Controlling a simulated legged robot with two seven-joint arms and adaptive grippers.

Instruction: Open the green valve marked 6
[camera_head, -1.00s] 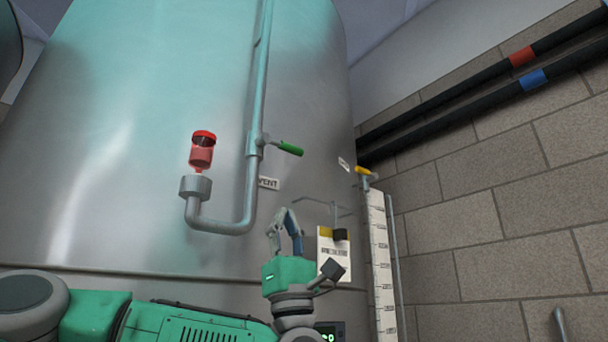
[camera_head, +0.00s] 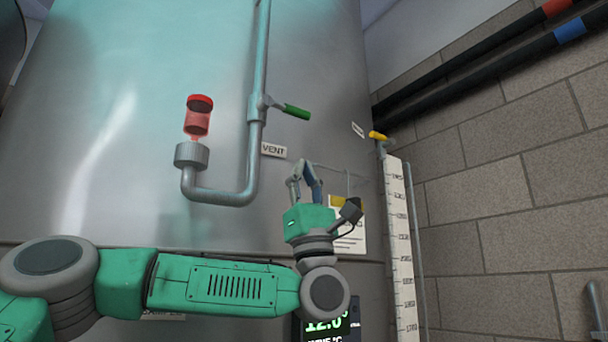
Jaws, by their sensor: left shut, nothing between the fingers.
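A valve with a green lever (camera_head: 296,111) sits on the grey vertical pipe of the steel tank, its lever pointing right and slightly down. No number 6 is readable on it; a plate nearby reads VENT (camera_head: 273,150). My left gripper (camera_head: 303,168) is below the green lever and the VENT plate, pointing up in front of the tank. Its fingers are shut with nothing between them, and a clear gap separates them from the lever in the picture. My right gripper is out of view.
The pipe bends left to a cup with a red-capped part (camera_head: 198,116). A yellow-handled valve (camera_head: 378,136) tops a white scale (camera_head: 400,245) at right. A paper sign (camera_head: 347,240) and lit display (camera_head: 327,325) are partly behind my arm. A block wall (camera_head: 500,200) stands right.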

